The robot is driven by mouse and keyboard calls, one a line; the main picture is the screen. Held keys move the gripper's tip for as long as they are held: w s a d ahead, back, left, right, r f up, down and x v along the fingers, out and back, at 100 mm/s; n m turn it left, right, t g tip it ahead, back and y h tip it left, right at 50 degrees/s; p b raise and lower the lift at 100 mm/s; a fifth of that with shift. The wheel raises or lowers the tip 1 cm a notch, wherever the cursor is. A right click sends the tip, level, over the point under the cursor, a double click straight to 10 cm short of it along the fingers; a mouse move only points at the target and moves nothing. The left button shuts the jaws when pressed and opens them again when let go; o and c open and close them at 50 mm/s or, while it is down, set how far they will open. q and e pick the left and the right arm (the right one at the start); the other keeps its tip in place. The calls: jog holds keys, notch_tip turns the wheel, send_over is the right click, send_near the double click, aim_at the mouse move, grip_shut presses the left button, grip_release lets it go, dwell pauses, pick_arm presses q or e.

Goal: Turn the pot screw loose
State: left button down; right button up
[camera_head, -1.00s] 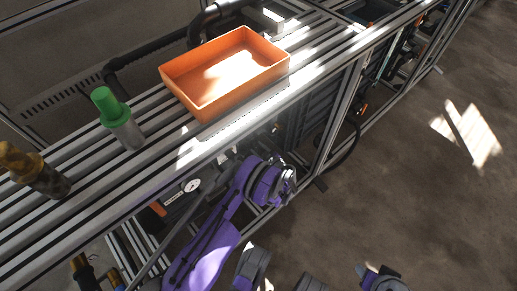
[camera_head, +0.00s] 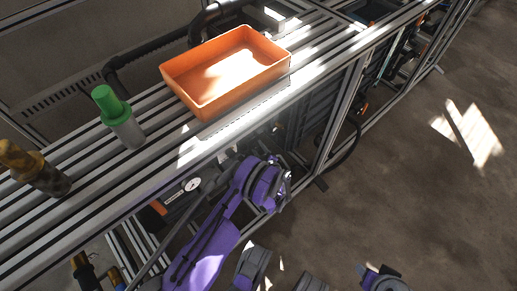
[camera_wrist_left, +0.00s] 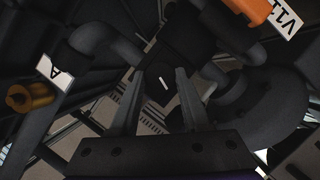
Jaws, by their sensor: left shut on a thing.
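My left gripper (camera_wrist_left: 163,90) is shut on a dark part with a short white mark, which I take to be the pot screw (camera_wrist_left: 164,82). The two grey fingers stand on either side of it in the left wrist view. In the head view my purple left arm reaches below the front edge of the slatted bench, and the left gripper (camera_head: 285,186) is at its end. There the fingertips and the pot screw cannot be made out. My right gripper cannot be made out in either view.
Dark pipes, a brass fitting (camera_wrist_left: 30,96) and an orange part (camera_wrist_left: 250,8) crowd round the gripper. A round gauge (camera_head: 192,184) sits under the bench.

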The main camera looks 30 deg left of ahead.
pick_arm(q)
jog(key=shift+c, duration=1.8)
grip_release()
jog(key=p+v, duration=0.2)
jog(key=v, duration=0.9)
pick_arm(e)
jog(key=shift+v, duration=0.9)
jog(key=shift+w, duration=0.15)
